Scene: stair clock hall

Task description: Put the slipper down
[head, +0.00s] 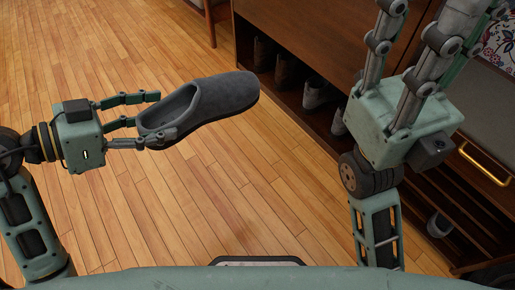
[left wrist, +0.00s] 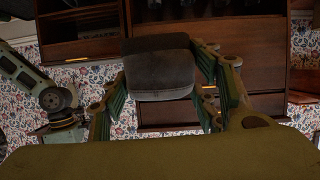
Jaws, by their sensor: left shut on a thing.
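A dark grey slipper (head: 226,97) is held above the wooden floor in the head view, its toe pointing right and its opening facing up. My left gripper (head: 158,118) is shut on its heel end. In the left wrist view the slipper (left wrist: 159,72) sits between the fingers of the left gripper (left wrist: 162,95). My right gripper (head: 424,30) is at the upper right of the head view, pointing up in front of the cabinet. Its fingertips are partly cut off by the frame edge, and I see nothing in it.
A dark wood shoe cabinet (head: 316,35) stands at the back right, with several shoes on its low open shelf. A drawer with a brass handle (head: 485,163) is at the right, above a shelf holding another slipper (head: 438,225). The wooden floor (head: 240,190) is clear below the held slipper.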

